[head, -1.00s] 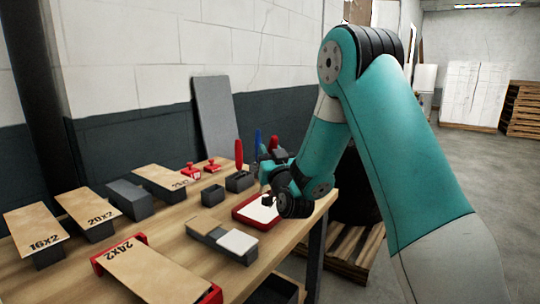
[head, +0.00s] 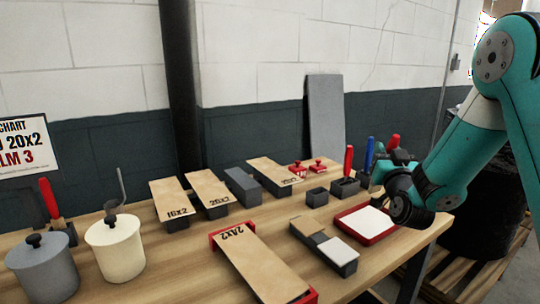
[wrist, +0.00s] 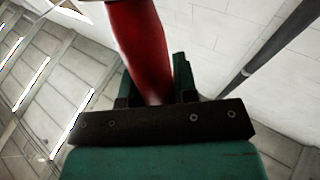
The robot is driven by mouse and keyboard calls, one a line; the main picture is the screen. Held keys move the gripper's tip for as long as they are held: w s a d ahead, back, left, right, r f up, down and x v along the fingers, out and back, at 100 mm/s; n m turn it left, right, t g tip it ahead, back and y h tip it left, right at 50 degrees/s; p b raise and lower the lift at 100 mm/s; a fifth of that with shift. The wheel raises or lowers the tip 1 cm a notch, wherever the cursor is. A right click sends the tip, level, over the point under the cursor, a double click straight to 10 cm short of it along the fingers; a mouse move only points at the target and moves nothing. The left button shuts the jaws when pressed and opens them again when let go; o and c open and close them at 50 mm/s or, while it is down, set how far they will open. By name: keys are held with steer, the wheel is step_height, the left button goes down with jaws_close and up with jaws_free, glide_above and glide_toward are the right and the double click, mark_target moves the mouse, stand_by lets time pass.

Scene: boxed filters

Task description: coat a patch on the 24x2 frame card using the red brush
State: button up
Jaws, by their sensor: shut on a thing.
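The 24x2 frame card (head: 262,268) is a tan board lying in the front middle of the bench, between red end pieces. Its label faces away from me. My gripper (wrist: 155,95) is shut on a red handle (wrist: 140,45), which I take to be the red brush. In the head view this red handle (head: 393,141) rises above my gripper, by the back right of the bench. The brush's bristles are hidden. My arm partly covers the gripper in the head view.
A red-handled tool (head: 348,161) and a blue-handled tool (head: 369,152) stand near my gripper. A red-rimmed white tray (head: 368,224) lies below it. Cards 16x2 (head: 170,197) and 20x2 (head: 208,188) lie behind. A grey pot (head: 42,268) and cream pot (head: 115,250) stand left.

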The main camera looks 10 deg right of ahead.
step_height(320, 180, up, 4)
steer(key=p, duration=0.3)
steer(key=shift+r, duration=0.15)
steer(key=w+p, duration=0.1)
steer(key=p, duration=0.1)
steer(key=shift+d+p, duration=0.15)
steer(key=shift+p, duration=0.15)
step_height(320, 180, down, 14)
steer(key=w+g+y+p, duration=0.1)
steer(key=w+g+p, duration=0.2)
steer(key=p, duration=0.6)
steer(key=shift+d+r+n+g, duration=0.2)
steer(key=shift+r+n+g, duration=0.1)
steer(key=shift+g, duration=0.1)
steer(key=shift+s+f+b, duration=0.1)
steer(key=shift+f+b, duration=0.3)
steer(key=shift+f, duration=0.35)
stand_by(0.8)
steer(key=shift+r, duration=0.1)
